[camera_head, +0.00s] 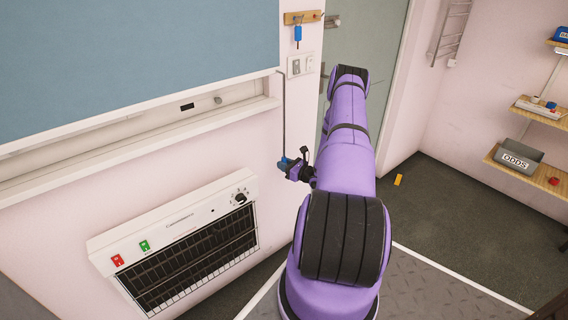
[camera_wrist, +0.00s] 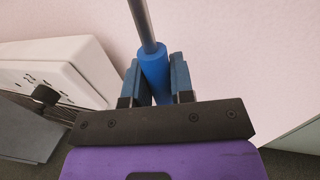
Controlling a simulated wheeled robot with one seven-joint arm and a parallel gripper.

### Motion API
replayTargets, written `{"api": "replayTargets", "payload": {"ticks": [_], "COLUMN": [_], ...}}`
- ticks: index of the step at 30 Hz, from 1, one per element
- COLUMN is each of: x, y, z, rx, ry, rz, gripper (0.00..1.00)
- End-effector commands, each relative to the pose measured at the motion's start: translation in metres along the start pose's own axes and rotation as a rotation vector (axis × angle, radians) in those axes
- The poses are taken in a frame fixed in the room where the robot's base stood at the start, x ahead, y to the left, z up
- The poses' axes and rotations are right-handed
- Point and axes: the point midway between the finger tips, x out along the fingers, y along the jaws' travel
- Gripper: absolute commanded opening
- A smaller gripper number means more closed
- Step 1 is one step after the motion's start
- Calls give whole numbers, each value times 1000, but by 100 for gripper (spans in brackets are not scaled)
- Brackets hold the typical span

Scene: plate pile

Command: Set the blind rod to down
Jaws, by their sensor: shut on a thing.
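The blind rod (camera_head: 284,115) is a thin grey rod hanging upright on the wall at the right end of the window, with a blue handle at its lower end. My gripper (camera_head: 285,163) is at that lower end, and its jaws are closed around the blue handle. In the wrist view the blue handle (camera_wrist: 154,72) sits between the two dark blue fingers, with the metal rod running up from it. The blue blind (camera_head: 130,60) covers the upper part of the window, leaving a strip above the sill uncovered.
A white heater (camera_head: 215,208) with red and green switches is on the wall below the window. A key hook board (camera_head: 300,18) and a wall switch (camera_head: 299,65) are above my gripper. A grey door (camera_head: 385,50) is behind my arm. Shelves with an ODDS bin (camera_head: 518,157) are at the right.

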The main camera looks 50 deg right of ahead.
Motion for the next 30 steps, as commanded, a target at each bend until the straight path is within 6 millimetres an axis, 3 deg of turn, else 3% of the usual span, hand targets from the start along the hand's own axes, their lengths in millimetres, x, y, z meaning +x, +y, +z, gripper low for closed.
{"api": "replayTargets", "payload": {"ticks": [5,6,9,20,30], "x": [-2,-2,-1,-7,-64], "y": [2,2,2,0,0], "z": [-5,-6,-5,-3,-3], "rx": [4,4,3,2,3], "ry": [12,13,11,7,8], "rz": [0,0,0,-2,-4], "gripper": [0,32,48,48,48]}}
